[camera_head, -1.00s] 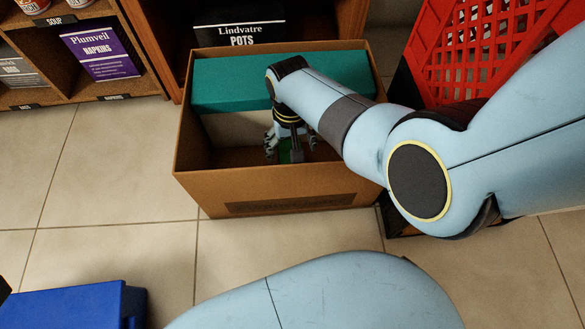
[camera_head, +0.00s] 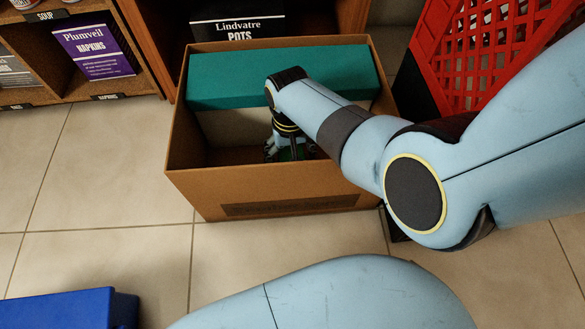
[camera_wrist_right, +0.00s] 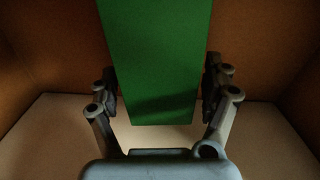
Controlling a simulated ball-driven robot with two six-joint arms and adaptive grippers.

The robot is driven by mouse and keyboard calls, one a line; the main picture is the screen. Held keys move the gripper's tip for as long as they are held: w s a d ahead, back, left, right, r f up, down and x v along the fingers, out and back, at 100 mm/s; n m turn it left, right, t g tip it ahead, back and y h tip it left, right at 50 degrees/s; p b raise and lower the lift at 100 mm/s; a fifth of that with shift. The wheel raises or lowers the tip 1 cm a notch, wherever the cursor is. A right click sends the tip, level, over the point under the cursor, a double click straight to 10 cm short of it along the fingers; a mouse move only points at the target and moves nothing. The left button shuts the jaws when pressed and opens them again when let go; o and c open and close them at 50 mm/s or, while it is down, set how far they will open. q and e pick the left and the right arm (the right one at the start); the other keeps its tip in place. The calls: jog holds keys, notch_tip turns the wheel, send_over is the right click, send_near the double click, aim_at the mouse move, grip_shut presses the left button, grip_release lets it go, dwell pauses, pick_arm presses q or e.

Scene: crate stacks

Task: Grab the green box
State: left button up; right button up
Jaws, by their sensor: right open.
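The green box (camera_wrist_right: 155,60) stands between the two fingers of my right gripper (camera_wrist_right: 160,105) in the right wrist view, with a finger on either side of it. Those fingers are open, and I cannot tell whether they touch it. In the head view my right gripper (camera_head: 290,151) reaches down into an open cardboard box (camera_head: 270,190). Only a sliver of green shows at its fingers there; the arm and gripper hide the rest. My left gripper is not in view.
A teal-topped box (camera_head: 230,80) with a pale side fills the back of the cardboard box, close behind my right gripper. A red crate (camera_head: 480,60) stands at the right. A blue bin (camera_head: 65,310) is at the lower left. Shelves line the back; tiled floor is free in front.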

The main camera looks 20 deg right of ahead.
jog(key=c, duration=1.4)
